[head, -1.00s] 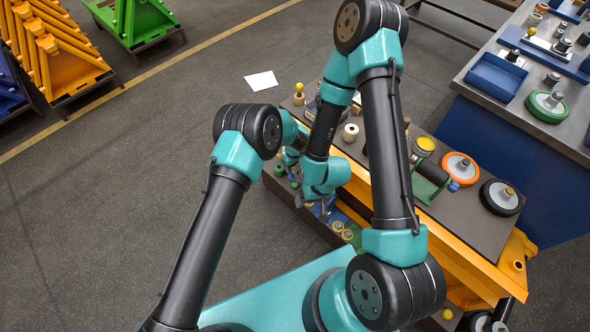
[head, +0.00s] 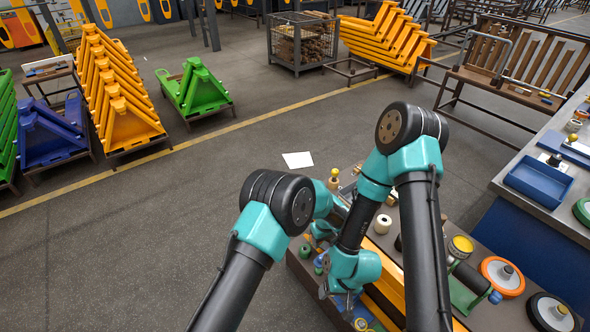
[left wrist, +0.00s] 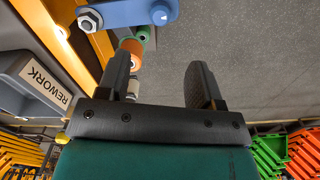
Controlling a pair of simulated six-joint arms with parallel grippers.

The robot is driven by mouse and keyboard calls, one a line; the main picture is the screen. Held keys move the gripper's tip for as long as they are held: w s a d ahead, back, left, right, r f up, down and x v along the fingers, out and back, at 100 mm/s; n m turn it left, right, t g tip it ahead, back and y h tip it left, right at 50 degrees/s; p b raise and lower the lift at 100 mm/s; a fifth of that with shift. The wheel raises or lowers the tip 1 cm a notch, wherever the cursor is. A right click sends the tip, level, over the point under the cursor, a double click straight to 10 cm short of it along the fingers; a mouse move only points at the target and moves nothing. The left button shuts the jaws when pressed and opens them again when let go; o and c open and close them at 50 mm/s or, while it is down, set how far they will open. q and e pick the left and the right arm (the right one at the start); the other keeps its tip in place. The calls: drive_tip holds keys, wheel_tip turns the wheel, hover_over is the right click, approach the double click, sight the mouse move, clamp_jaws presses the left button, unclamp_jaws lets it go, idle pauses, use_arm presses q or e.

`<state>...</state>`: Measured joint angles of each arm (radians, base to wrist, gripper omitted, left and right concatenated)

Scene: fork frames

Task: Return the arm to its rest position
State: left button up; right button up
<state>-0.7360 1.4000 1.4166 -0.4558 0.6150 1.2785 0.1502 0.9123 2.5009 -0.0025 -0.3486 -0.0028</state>
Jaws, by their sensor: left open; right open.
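My two teal and black arms fill the front of the head view. My left gripper (head: 317,241) is mostly hidden behind its own arm, over the left end of the cart. In the left wrist view the left gripper (left wrist: 160,65) has its two black fingers apart, with nothing between them. My right gripper (head: 338,294) points down at the cart's near left side, small and partly hidden by its wrist. I see nothing held in it.
A blue tray (head: 538,181) lies on the bench at right. The left wrist view shows a grey REWORK bin (left wrist: 40,85) and a blue link (left wrist: 125,14).

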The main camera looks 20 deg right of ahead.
use_arm(q)
drive_tip(key=s+a+f+g+h, duration=0.1)
drive_tip(key=s+a+f+h, duration=0.1)
drive_tip(key=a, duration=1.2)
drive_tip(key=s+a+f+h, duration=0.1)
drive_tip(key=s+a, duration=0.1)
drive_tip(key=a, duration=1.2)
drive_tip(key=s+a+r+t, duration=0.1)
drive_tip(key=s+a, duration=0.6)
drive_tip(key=a, duration=0.3)
drive_tip(key=s+a+r, duration=0.2)
drive_tip(key=s+a, duration=0.6)
drive_tip(key=a, duration=0.2)
drive_tip(key=shift+s+a+t+h, duration=0.15)
drive_tip(key=shift+s+t+h, duration=0.05)
drive_tip(key=shift+t+h, duration=0.2)
